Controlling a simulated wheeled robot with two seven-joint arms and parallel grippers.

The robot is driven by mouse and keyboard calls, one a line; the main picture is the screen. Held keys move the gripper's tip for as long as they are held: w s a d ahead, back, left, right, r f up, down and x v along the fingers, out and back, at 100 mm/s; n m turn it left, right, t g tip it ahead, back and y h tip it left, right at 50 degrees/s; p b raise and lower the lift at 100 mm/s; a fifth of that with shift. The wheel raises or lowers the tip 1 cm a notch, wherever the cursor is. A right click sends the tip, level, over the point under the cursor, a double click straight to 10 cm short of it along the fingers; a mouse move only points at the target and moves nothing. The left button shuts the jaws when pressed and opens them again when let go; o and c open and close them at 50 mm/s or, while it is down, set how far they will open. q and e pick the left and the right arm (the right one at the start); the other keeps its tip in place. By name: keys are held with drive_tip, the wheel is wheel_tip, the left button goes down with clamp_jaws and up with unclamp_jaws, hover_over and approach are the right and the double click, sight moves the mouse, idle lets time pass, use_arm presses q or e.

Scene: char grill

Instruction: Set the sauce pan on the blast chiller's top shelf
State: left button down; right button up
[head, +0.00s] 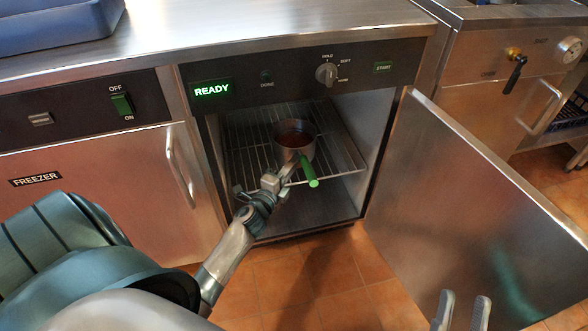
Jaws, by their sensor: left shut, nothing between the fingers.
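The sauce pan (295,141) is a small metal pan with reddish-brown sauce in it and a green handle (309,172) pointing toward me. It appears to rest upright on the wire top shelf (345,158) inside the open blast chiller (290,78). My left gripper (292,168) is shut and empty at the front of the shelf, just left of the handle; whether it touches the pan or handle I cannot tell. My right gripper (462,309) is open and empty at the bottom edge, in front of the chiller door.
The chiller door (470,205) stands open to the right. The chiller's panel shows a lit READY sign (212,90). A closed freezer (95,180) is on the left. A blue container (60,25) sits on the steel counter (250,35). An oven (510,90) stands at the right.

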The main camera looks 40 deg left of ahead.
sight(284, 152)
use_arm(q)
drive_tip(key=shift+w+a, duration=0.1)
idle(0.3)
